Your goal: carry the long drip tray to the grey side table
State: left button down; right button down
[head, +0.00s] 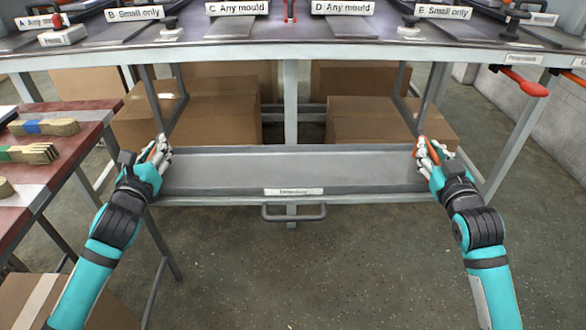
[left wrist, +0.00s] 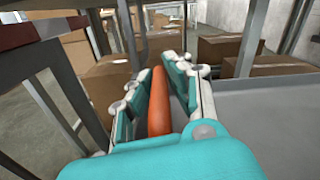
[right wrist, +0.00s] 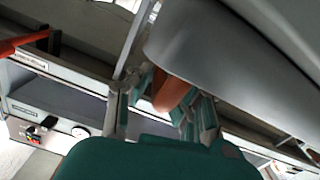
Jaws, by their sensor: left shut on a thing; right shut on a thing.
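The long grey drip tray (head: 290,165) lies level across the head view, below the front edge of the bench, with a label on its front. My left gripper (head: 160,152) is at its left end, shut on an orange handle (left wrist: 158,100). My right gripper (head: 428,150) is at its right end, shut on another orange handle (right wrist: 170,92). The tray also shows at the right of the left wrist view (left wrist: 275,120). I cannot tell whether anything supports it from below. I cannot pick out the grey side table in these views.
The bench (head: 290,50) with labelled mould stations spans the top. A red-brown table (head: 85,122) with brushes stands close on the left. Cardboard boxes (head: 215,110) sit under the bench. A red-handled tool (head: 525,82) hangs at the bench's right. The floor (head: 330,265) in front is clear.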

dwell(0.3)
